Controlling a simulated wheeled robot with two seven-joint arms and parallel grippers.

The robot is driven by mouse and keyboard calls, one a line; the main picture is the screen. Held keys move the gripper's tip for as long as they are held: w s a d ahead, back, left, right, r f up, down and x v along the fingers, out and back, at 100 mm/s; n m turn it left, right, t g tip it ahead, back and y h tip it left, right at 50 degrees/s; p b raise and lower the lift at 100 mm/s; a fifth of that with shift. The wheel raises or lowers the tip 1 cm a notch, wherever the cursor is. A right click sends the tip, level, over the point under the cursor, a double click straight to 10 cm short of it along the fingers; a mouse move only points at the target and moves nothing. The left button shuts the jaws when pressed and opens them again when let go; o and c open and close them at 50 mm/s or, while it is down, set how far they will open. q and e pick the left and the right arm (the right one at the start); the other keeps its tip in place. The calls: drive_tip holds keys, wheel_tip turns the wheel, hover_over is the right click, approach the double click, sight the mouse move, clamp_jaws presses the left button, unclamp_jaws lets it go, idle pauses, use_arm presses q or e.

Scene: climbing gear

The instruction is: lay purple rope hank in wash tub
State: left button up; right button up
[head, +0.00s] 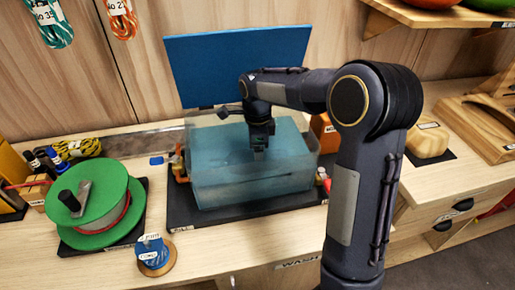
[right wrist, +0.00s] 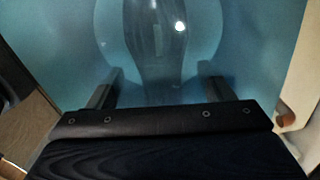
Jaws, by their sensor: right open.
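The wash tub (head: 255,187) is a translucent, bluish box on a black mat in the middle of the head view. It looks filled with teal water (head: 213,150). My right gripper (head: 259,153) points down over the tub's middle, at or near the water surface. In the right wrist view its two fingers (right wrist: 160,72) stand apart with nothing between them, over the blue water (right wrist: 60,30) with a dark reflection. I cannot make out the purple rope hank in either view. My left gripper is not in view.
A blue board (head: 238,62) stands behind the tub. A green reel (head: 98,207) and a small blue spool (head: 154,253) are to the left, with a yellow rope hank (head: 78,147) behind. Wooden holds (head: 427,139) lie to the right. Bare bench shows at the front.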

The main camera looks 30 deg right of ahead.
wheel_tip(320, 180, up, 8)
idle(0.5)
drive_tip(key=shift+f, duration=0.1)
idle(0.4)
